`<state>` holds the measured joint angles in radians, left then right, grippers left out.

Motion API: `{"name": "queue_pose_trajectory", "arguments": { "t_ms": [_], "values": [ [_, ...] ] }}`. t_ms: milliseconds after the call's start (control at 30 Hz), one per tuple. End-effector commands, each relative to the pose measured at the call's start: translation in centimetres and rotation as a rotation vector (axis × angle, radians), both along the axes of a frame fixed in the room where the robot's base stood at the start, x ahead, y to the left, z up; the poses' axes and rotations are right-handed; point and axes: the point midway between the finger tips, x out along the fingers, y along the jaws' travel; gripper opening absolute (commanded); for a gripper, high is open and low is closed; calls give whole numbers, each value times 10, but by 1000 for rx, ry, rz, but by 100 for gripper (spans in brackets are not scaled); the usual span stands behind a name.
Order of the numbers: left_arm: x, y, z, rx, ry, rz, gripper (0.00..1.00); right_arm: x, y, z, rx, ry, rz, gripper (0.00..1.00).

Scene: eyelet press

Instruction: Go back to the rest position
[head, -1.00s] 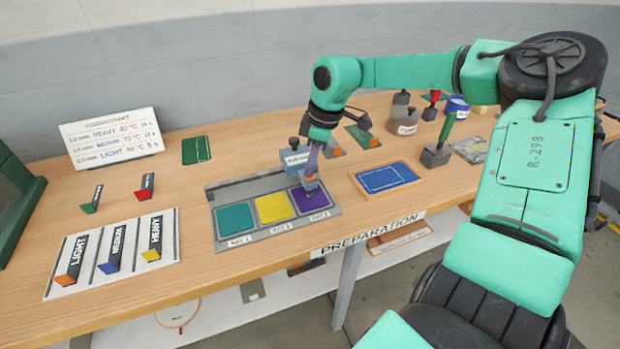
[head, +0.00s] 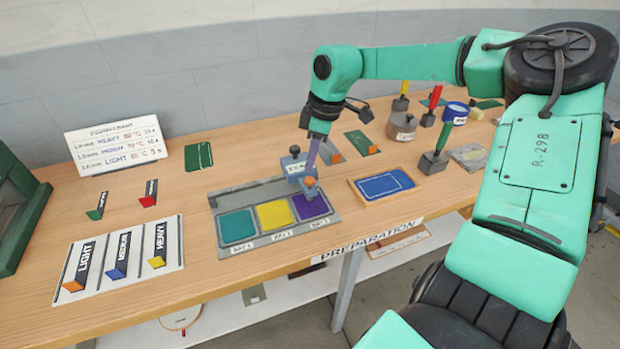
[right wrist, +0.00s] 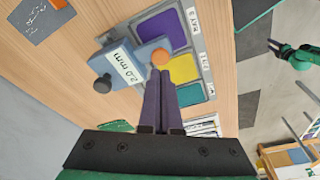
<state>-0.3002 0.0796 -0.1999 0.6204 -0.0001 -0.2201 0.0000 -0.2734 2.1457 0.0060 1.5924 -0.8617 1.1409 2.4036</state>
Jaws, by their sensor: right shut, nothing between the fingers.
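My right gripper (head: 312,165) is shut and empty, its dark purple fingers pointing down over the back right of a grey tray (head: 282,235). The tray has teal (head: 237,226), yellow (head: 274,214) and purple (head: 311,205) bays. A blue-grey block (head: 293,167) with a dark knob and a white label stands at the tray's back edge. An orange knob (head: 310,182) shows just below the fingertips. In the right wrist view the shut fingertips (right wrist: 161,72) point toward this orange knob; whether they touch it is unclear. A small green arm there, probably my left (right wrist: 278,46), ends in a dark gripper.
Left are a LIGHT, MEDIUM, HEAVY board (head: 118,262), small tagged pieces and a white sign (head: 115,142). Right are a blue pad (head: 384,186), a green-handled stamp (head: 437,155) and a grey weight (head: 402,126). A green machine (head: 18,205) stands far left.

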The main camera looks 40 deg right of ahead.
Motion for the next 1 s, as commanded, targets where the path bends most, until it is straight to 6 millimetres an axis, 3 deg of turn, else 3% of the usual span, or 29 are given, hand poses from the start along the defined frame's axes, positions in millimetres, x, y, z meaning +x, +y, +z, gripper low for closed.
{"name": "queue_pose_trajectory", "arguments": {
  "t_ms": [233, 767, 1000],
  "values": [
    [0, 0, 16, 0, 0, 0, 50, 1, 0, 26, -1, -2, 0, 0],
    [0, 0, 17, 0, 0, 0, 50, 1, 0, 27, -1, -2, 0, 0],
    [0, 0, 67, 0, 0, 0, 50, 1, 0, 77, -1, -2, 0, 0]
  ]
}}
